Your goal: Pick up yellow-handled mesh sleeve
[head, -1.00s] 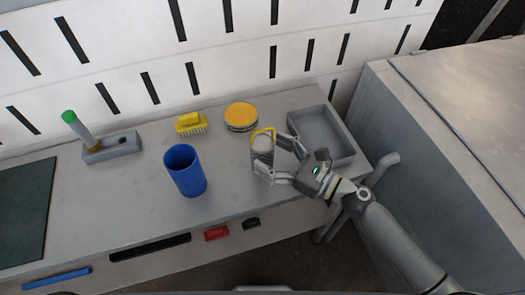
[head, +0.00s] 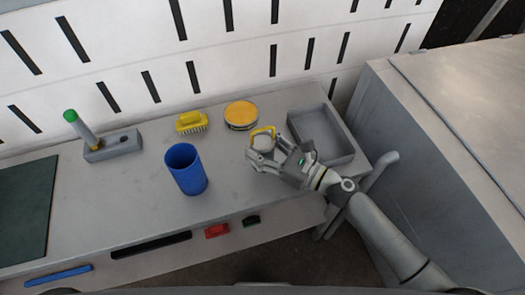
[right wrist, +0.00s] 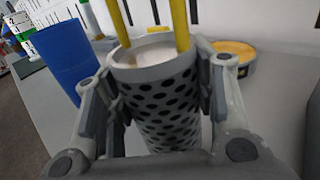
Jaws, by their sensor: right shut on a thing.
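The mesh sleeve is a grey perforated cylinder with a yellow handle (head: 262,132). In the right wrist view the sleeve (right wrist: 168,105) stands between the fingers of my right gripper (right wrist: 158,88), with the two yellow handle bars rising from its rim. My right gripper (head: 264,160) is shut on the sleeve from the front right. In the head view the gripper hides most of the sleeve's body, and whether its base touches the bench cannot be told. My left gripper is not in view.
A blue cup (head: 186,170) stands left of the sleeve. A yellow brush (head: 192,122) and a round yellow-topped tin (head: 241,115) lie behind. A grey tray (head: 343,136) sits to the right. A grey block (head: 112,146) with a green-tipped rod is at left.

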